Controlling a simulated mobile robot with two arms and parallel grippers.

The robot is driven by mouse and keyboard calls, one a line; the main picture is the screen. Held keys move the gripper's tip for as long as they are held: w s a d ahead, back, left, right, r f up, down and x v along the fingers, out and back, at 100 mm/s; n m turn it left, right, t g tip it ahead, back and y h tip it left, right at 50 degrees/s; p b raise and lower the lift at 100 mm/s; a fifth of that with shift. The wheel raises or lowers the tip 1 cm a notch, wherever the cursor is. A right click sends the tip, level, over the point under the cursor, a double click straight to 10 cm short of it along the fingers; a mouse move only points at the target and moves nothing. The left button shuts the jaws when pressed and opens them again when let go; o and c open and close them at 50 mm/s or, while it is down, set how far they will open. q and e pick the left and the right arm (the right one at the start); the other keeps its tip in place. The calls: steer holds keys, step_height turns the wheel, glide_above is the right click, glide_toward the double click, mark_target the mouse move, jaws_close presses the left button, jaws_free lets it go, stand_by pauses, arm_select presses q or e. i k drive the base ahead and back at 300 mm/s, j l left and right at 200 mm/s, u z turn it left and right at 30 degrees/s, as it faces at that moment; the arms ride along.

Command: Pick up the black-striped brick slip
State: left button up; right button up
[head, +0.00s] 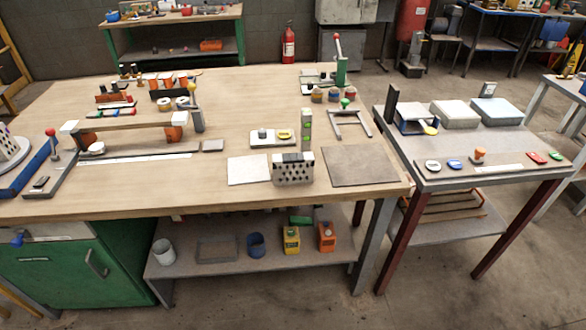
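I cannot make out a black-striped brick slip for certain at this distance. A grey hollow brick (293,172) with dark round holes in its front face stands near the front edge of the workbench (225,190). Dark marks show along its top, too small to read. Small reddish-orange pieces lie at the bench's back left, among them a low orange block (113,97); no stripes can be told on them. Neither of my grippers is in view.
A pale square plate (248,170) and a brown square board (360,165) flank the hollow brick. A green-marked upright post (306,130) stands behind it. A side table (455,178) with grey boxes is at the right. The bench's front centre-left is bare.

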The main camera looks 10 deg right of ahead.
mark_target(291, 167)
steer(key=i+j+z, duration=0.4)
steer(key=i+j, duration=0.3)
steer(key=i, duration=0.1)
